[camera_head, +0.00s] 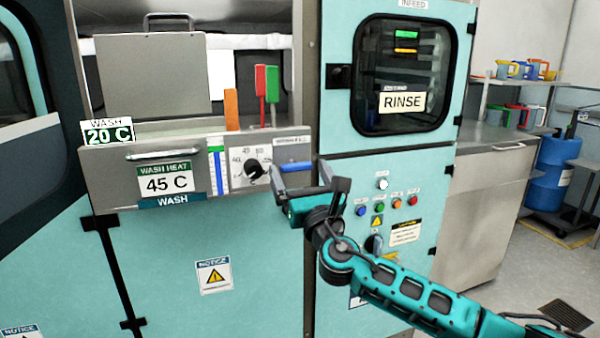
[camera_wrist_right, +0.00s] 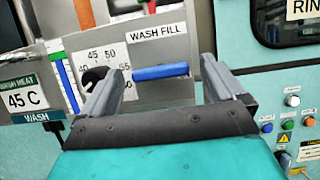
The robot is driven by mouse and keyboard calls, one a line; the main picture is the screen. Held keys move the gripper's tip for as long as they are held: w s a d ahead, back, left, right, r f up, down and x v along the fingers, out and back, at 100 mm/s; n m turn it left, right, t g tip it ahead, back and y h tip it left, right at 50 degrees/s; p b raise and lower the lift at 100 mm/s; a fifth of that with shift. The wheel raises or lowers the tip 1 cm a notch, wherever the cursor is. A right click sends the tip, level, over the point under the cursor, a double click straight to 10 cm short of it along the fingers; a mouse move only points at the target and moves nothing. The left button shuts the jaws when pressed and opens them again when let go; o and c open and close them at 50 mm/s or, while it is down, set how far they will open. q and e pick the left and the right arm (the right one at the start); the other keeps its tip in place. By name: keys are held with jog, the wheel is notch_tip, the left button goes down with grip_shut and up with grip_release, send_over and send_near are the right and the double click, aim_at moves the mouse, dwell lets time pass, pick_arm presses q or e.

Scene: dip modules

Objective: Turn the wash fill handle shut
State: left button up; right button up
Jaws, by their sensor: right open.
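The wash fill handle is a blue bar (camera_head: 296,167) on the grey wash panel, right of the black heat dial (camera_head: 254,170). In the right wrist view the handle (camera_wrist_right: 160,71) lies about level under the WASH FILL label (camera_wrist_right: 157,31). My right gripper (camera_head: 299,177) is open in front of the panel. In the wrist view its two fingers (camera_wrist_right: 163,78) stand either side of the handle, with the bar showing between the tips. I cannot tell whether either finger touches it. My left gripper is not in view.
The WASH HEAT sign (camera_head: 165,179) and a blue level gauge (camera_head: 216,165) are left of the dial. Orange, red (camera_head: 261,82) and green paddles rise behind the panel. The RINSE door (camera_head: 460,70) and several buttons are at the right.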

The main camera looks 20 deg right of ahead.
jog(key=shift+w+r, duration=0.1)
jog(key=shift+w, duration=0.05)
jog(key=c, duration=1)
